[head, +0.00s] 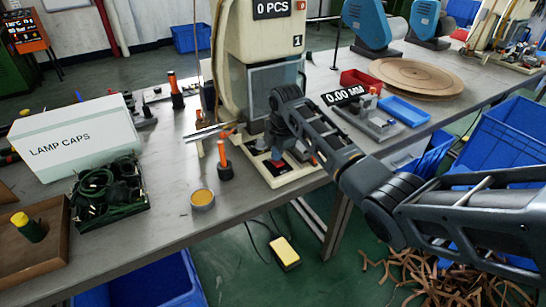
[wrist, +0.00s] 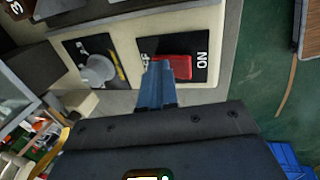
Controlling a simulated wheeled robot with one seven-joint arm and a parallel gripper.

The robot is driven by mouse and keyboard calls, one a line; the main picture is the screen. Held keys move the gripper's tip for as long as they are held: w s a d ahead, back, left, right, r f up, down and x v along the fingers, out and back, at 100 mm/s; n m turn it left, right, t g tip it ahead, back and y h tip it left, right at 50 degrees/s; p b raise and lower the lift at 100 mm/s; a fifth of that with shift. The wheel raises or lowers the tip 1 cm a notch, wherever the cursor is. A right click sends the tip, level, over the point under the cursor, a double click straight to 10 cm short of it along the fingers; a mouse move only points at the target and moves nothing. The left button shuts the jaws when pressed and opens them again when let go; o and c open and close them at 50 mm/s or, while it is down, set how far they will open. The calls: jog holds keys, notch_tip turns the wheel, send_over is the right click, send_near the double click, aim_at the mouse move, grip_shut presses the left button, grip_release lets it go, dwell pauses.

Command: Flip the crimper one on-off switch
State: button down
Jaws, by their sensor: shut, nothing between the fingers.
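Crimper one (head: 266,40) is the cream machine with "0 PCS" and "1" on it, standing on the bench. Its on-off switch is a red rocker (wrist: 178,66) on a black plate, with "ON" printed at the right in the wrist view. The plate's left lettering is partly hidden by my fingers. My gripper (wrist: 158,68) is shut and empty. Its blue-grey fingertips lie over the left part of the rocker; I cannot tell whether they touch. In the head view my arm comes down over the machine's base and largely hides the switch.
A grey rotary knob (wrist: 97,69) sits left of the switch. On the bench (head: 170,215) are an orange-and-black tool (head: 224,163), a yellow-topped tin (head: 202,198) and the lamp caps box (head: 75,140). A gauge (head: 372,118) stands right of the machine. A yellow-topped pedal (head: 285,253) lies on the floor.

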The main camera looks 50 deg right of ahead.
jog(key=shift+s+a, duration=0.1)
jog(key=shift+a, duration=0.05)
jog(key=shift+d+f, duration=0.1)
jog(key=shift+d, duration=0.1)
jog(key=shift+a, duration=0.15)
jog(key=shift+s, duration=0.1)
jog(key=shift+s+p, duration=0.1)
jog(key=shift+p, duration=0.3)
jog(key=shift+s+a+p, duration=0.2)
jog(key=shift+s+p, duration=0.35)
jog(key=shift+p, duration=0.1)
